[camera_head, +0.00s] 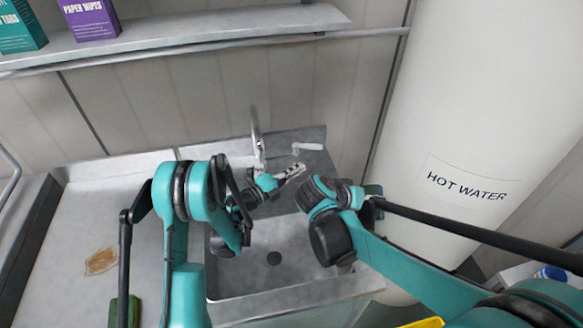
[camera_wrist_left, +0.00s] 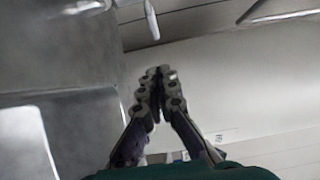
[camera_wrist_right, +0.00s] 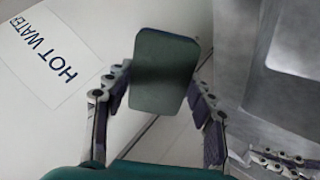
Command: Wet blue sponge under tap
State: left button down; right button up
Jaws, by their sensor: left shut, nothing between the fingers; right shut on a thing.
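The metal tap (camera_head: 257,138) rises at the back of the grey sink (camera_head: 250,285). My left gripper (camera_head: 296,171) is shut and empty, just right of the tap's base and below a pale lever (camera_head: 308,147). Its closed fingertips show in the left wrist view (camera_wrist_left: 156,75). In the head view the sponge (camera_head: 373,189) is mostly hidden behind my right wrist, at the sink's right, beside the tank.
A large white tank (camera_head: 465,110) labelled HOT WATER stands close on the right. A shelf (camera_head: 220,35) with boxes crosses above. The left counter (camera_head: 75,225) has a brown stain (camera_head: 101,261) and a green object (camera_head: 134,310) at its front. The sink basin looks empty.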

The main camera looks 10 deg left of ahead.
aim_at(318, 149)
pick_arm(q)
jog(key=b+x, duration=0.1)
jog(key=x, duration=0.4)
jog(key=shift+w+d+f, duration=0.15)
jog(key=shift+w, duration=0.2)
pick_arm(e)
jog(key=shift+f, duration=0.6)
pick_arm(q)
jog(key=shift+w+b, duration=0.45)
jog(key=shift+w, duration=0.65)
pick_arm(e)
jog(key=shift+f, duration=0.25)
pick_arm(q)
jog(key=shift+w, duration=0.6)
